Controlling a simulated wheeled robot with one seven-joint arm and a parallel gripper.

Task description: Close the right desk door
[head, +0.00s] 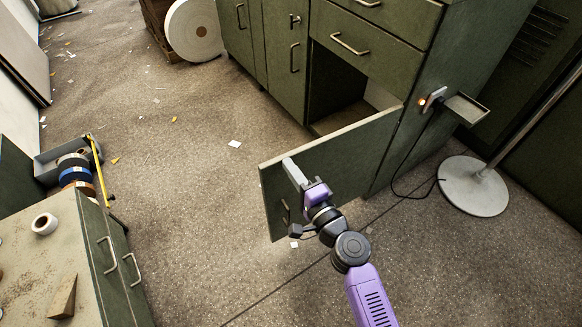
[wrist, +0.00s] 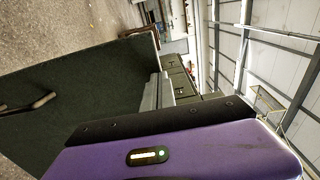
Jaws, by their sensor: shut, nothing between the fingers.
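The dark green desk (head: 350,62) stands at the upper middle of the head view. Its right door (head: 340,155) stands wide open, hinged at the right, with its free edge out to the left over the floor. The open compartment (head: 335,85) shows behind it. The door handle (head: 285,212) is low near the free edge, partly behind my arm; in the wrist view the handle (wrist: 30,106) shows on the door's green face (wrist: 95,88). My gripper (head: 290,168) is shut and empty by the door's upper edge near its free end. Contact cannot be told.
A plug and small shelf (head: 466,108) are on the desk's side, above a round stand base (head: 473,186) with a cable. A drawer unit (head: 90,250) is at lower left, near a bin with tape rolls (head: 75,172). The floor between is mostly clear, with paper scraps.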

